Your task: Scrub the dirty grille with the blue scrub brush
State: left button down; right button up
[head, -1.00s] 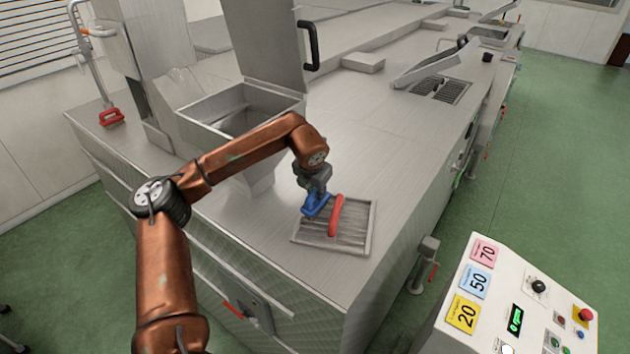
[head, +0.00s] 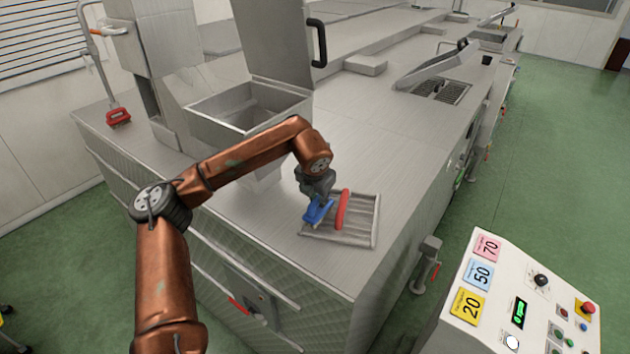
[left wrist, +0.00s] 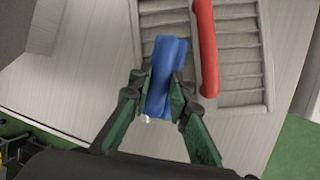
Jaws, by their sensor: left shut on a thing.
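My left gripper (head: 316,203) is shut on the blue scrub brush (head: 319,213). The brush is over the left part of the grille (head: 362,222); I cannot tell whether its underside touches the slats. In the left wrist view the brush (left wrist: 166,75) sits between the two green fingers (left wrist: 163,98), and the slatted grille (left wrist: 239,62) lies beneath and to the right. A red bar-shaped handle (head: 342,209) runs across the grille beside the brush, apart from it in the wrist view. My right gripper is not in view.
The grille lies on the steel machine top (head: 390,150) near its front corner. An open steel hopper (head: 225,108) with a raised lid stands behind my left arm. A control console (head: 497,300) with number cards is at the right front. Green floor is clear at right.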

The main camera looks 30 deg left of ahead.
pick_arm(q)
notch_tip(320, 180, up, 3)
jog(key=shift+f, duration=0.1)
jog(key=shift+w+p, duration=0.2)
jog(key=shift+p, duration=0.2)
jog(key=shift+w+r+p, duration=0.3)
jog(key=shift+r+p, duration=0.1)
jog(key=shift+r, duration=0.35)
jog(key=shift+p+v, duration=0.35)
jog(key=shift+v, duration=0.6)
jog(key=shift+a+r, duration=0.15)
jog(key=shift+r, duration=0.3)
jog(key=shift+w+r+p, duration=0.2)
jog(key=shift+r+p, duration=0.35)
jog(key=shift+s, duration=0.1)
